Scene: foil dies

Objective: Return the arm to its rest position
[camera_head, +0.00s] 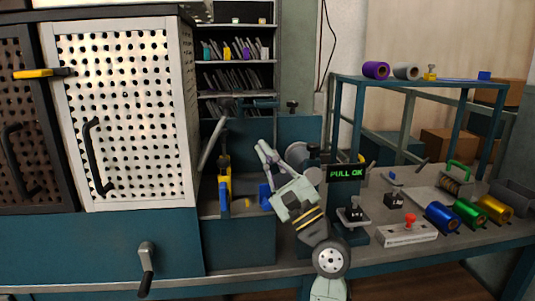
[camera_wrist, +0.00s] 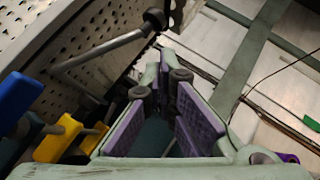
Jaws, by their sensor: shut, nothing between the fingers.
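My gripper (camera_head: 264,150) is raised in front of the teal machine at the middle of the head view, pointing up and to the left. In the wrist view my gripper (camera_wrist: 164,62) shows its two purple-padded fingers converging at the tips. It is shut and holds nothing. My pale arm reaches up from the bottom edge of the head view. A lever with a dark knob (camera_wrist: 154,18) shows beyond the fingertips in the wrist view, apart from them as far as I can tell.
A white perforated cabinet door (camera_head: 125,110) stands at the left. Blue (camera_head: 442,217), green (camera_head: 468,211) and gold (camera_head: 494,208) foil rolls lie on the bench at right. A box with a red button (camera_head: 408,233) sits near the front.

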